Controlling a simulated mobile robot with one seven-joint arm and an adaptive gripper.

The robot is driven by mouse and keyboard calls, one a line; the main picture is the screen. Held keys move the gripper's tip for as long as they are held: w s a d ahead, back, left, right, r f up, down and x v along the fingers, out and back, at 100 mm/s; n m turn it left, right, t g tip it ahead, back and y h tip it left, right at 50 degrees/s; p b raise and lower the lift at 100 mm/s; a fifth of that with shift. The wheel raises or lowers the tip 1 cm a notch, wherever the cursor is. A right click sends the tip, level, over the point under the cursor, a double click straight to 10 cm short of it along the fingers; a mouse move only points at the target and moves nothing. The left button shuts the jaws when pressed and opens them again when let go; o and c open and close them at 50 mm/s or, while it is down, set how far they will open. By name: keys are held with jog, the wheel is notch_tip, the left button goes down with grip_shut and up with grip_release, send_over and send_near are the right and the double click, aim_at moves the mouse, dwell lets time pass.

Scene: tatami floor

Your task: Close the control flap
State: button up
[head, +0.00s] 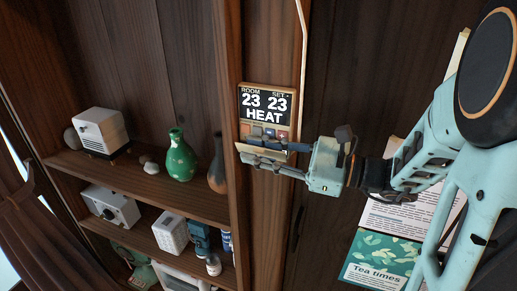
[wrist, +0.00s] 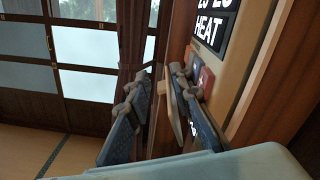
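The wall control panel (head: 265,105) is mounted on a wooden post; its dark display reads ROOM 23, SET 23, HEAT. Its display also shows in the wrist view (wrist: 209,31). Buttons (wrist: 206,80) show below the display. The pale control flap (head: 241,148) stands out from the panel's lower edge, open; in the wrist view it appears nearly edge-on (wrist: 172,112). My gripper (head: 254,148) is at the flap with its fingers apart. In the wrist view one finger is left of the flap and the other is right of it, by the buttons. Contact cannot be told.
Shelves to the left hold a white box-shaped device (head: 101,130), a green vase (head: 181,157) and a dark vase (head: 217,165). A "Tea times" poster (head: 375,262) is below my arm. A pale cable (head: 304,60) runs beside the panel.

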jog(key=shift+w+d+r, duration=0.15)
jog(key=shift+w+r, duration=0.05)
jog(key=shift+r, duration=0.1)
jog(key=shift+d, duration=0.45)
jog(key=v, duration=0.7)
jog(key=shift+s+f, duration=0.15)
jog(key=shift+s, duration=0.15)
